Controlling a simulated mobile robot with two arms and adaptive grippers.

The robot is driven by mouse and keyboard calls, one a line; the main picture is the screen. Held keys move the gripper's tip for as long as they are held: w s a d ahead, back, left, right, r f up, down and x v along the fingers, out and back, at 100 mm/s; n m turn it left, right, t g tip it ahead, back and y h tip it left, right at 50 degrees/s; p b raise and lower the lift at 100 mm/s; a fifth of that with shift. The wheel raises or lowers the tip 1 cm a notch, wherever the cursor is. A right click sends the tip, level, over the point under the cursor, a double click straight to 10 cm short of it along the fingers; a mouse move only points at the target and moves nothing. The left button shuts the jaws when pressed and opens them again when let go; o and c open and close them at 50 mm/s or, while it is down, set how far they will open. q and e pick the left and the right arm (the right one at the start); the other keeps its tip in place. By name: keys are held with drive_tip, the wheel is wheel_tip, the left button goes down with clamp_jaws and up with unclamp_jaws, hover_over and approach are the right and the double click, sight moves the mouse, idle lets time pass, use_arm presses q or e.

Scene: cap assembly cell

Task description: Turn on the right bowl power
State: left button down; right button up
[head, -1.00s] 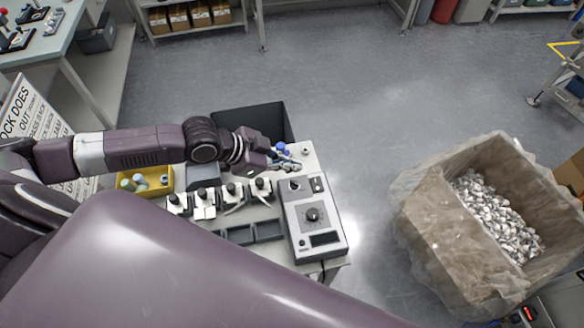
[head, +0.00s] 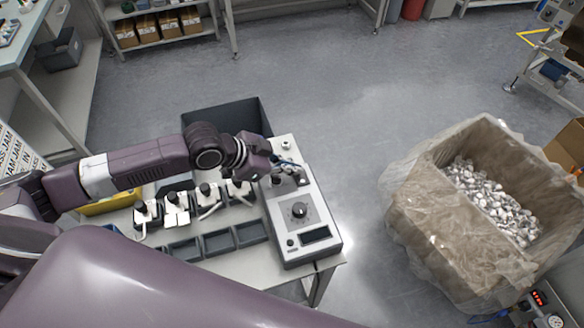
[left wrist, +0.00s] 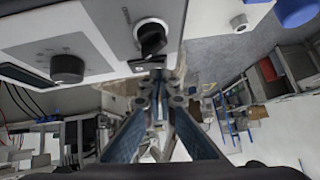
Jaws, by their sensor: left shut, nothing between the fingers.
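A grey control box (head: 322,217) stands at the right end of the workbench. Its face carries a dark dial (head: 299,210) and a black display (head: 315,235). My left gripper (head: 292,164) is over the far end of the box, shut and empty, and partly covers the controls there. In the left wrist view, the fingertips (left wrist: 159,78) are close to a black rotary switch (left wrist: 152,40) on a round silver base. I cannot tell whether they touch it. The dial (left wrist: 67,68) is left of the switch there. My right gripper is not in view.
Several small black-topped units (head: 206,193) stand left of the box, with grey trays (head: 218,243) in front. A dark bin (head: 225,115) is behind the bench. A large lined crate (head: 420,220) of small pale parts stands on the right, with open floor between.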

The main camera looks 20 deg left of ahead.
use_arm(q)
drive_tip(key=shift+f, duration=0.2)
idle(0.3)
drive_tip(key=shift+w+a+f, duration=0.1)
drive_tip(key=shift+f, duration=0.15)
drive_tip(key=shift+s+d+r+p, duration=0.3)
drive_tip(key=shift+s+p, duration=0.2)
drive_tip(key=shift+p, duration=0.3)
drive_tip(key=shift+s+d, duration=0.15)
drive_tip(key=shift+d, duration=0.05)
